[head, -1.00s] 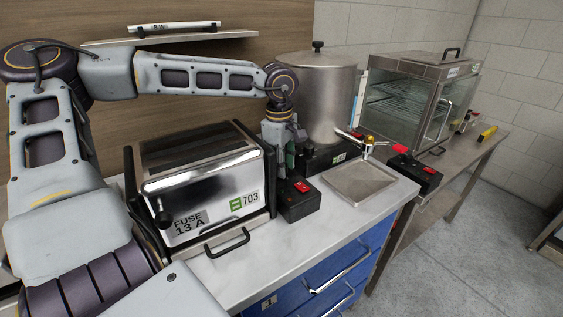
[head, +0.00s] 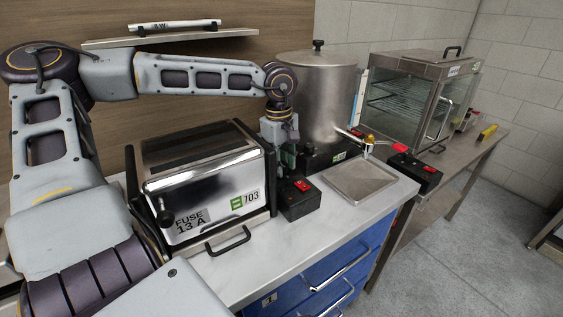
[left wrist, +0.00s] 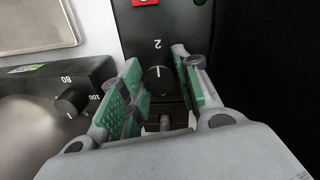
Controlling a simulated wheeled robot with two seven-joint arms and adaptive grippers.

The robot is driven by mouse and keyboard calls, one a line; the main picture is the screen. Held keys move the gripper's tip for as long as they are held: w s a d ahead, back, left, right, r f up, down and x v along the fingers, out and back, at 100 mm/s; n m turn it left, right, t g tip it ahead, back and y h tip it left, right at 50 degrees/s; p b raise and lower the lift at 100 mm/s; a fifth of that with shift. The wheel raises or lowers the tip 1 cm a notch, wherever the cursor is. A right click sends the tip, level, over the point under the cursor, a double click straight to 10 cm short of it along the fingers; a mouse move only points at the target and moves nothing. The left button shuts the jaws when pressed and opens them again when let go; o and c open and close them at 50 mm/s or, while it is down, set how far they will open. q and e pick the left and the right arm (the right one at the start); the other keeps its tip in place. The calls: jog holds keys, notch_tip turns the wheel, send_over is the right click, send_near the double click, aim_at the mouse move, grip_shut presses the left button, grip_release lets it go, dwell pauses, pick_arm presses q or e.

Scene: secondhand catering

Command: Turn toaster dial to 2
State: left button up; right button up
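The chrome toaster (head: 205,190) stands on the counter at the left of the head view, with a black control box (head: 298,203) at its right side. The left wrist view shows the box's dial (left wrist: 158,79), a black knob with a white line pointing up towards the printed 2 (left wrist: 157,44). My left gripper (head: 289,158) points down over the back of the box. In the left wrist view its green-padded fingers (left wrist: 157,62) are apart, one on each side of the dial, with a gap visible at the left. My right gripper is not in view.
A steel urn (head: 315,100) with its own knob (left wrist: 72,101) stands close behind. A drip tray (head: 360,181) lies to the right, below a tap (head: 368,143). A glass-fronted cabinet (head: 415,100) is farther right. The counter front (head: 280,250) is clear.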

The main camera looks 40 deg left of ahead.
pick_arm(q)
jog(key=o, duration=0.4)
jog(key=shift+o, duration=0.2)
jog(key=shift+r, duration=1.05)
notch_tip(320, 180, up, 10)
jog(key=shift+s, duration=0.3)
jog(key=shift+a, duration=0.1)
